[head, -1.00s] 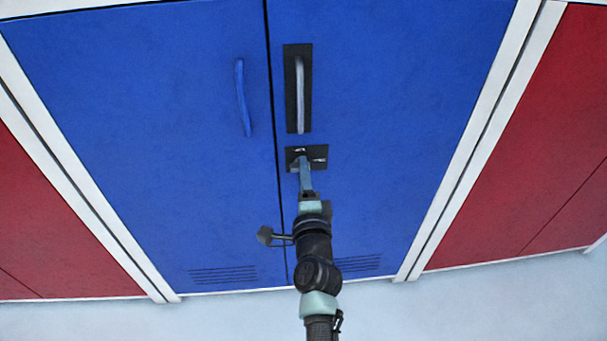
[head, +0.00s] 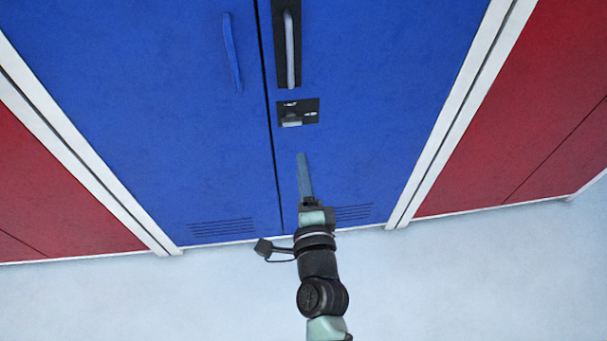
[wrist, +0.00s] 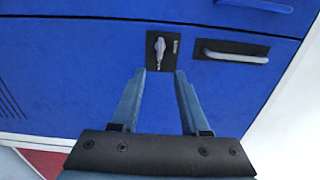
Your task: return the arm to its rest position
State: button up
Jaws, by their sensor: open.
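My gripper (head: 303,156) is in front of the blue cabinet (head: 140,120), below a small black lock plate (head: 311,105). In the wrist view, my gripper (wrist: 159,74) has its two grey-blue fingers apart with nothing between them. The lock plate (wrist: 153,64) with its grey knob (wrist: 160,46) lies just beyond the fingertips. In the head view the knob (head: 291,120) is clear of the fingers. My arm reaches up from the bottom of the head view.
A grey bar handle (head: 290,50) on a black backing is above the lock plate. A blue handle (head: 232,52) is on the left door. Red panels (head: 530,110) stand either side behind white posts (head: 455,115). The pale floor (head: 480,280) in front is clear.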

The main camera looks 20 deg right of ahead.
jog(key=shift+s+a, duration=0.25)
jog(key=shift+s, duration=0.4)
jog(key=w+a+r+n+t+y, duration=0.2)
jog(key=a+r+n, duration=0.2)
jog(key=r, duration=0.7)
jog(key=w+a+r+n+t+y, duration=0.1)
jog(key=a+r+n+t, duration=0.3)
jog(key=r, duration=0.6)
jog(key=w+a+r+n+y, duration=0.25)
jog(key=r+n, duration=0.25)
jog(key=r, duration=0.6)
jog(key=s+a+r+n+t, duration=0.2)
jog(key=s+a+r+n, duration=0.15)
jog(key=s+r, duration=0.55)
jog(key=s+a+r+n+t, duration=0.2)
jog(key=s+r+n, duration=0.35)
jog(key=r, duration=0.85)
notch_tip(320, 180, up, 28)
jog(key=p, duration=3)
jog(key=shift+w+d+m, duration=0.3)
jog(key=shift+w, duration=0.05)
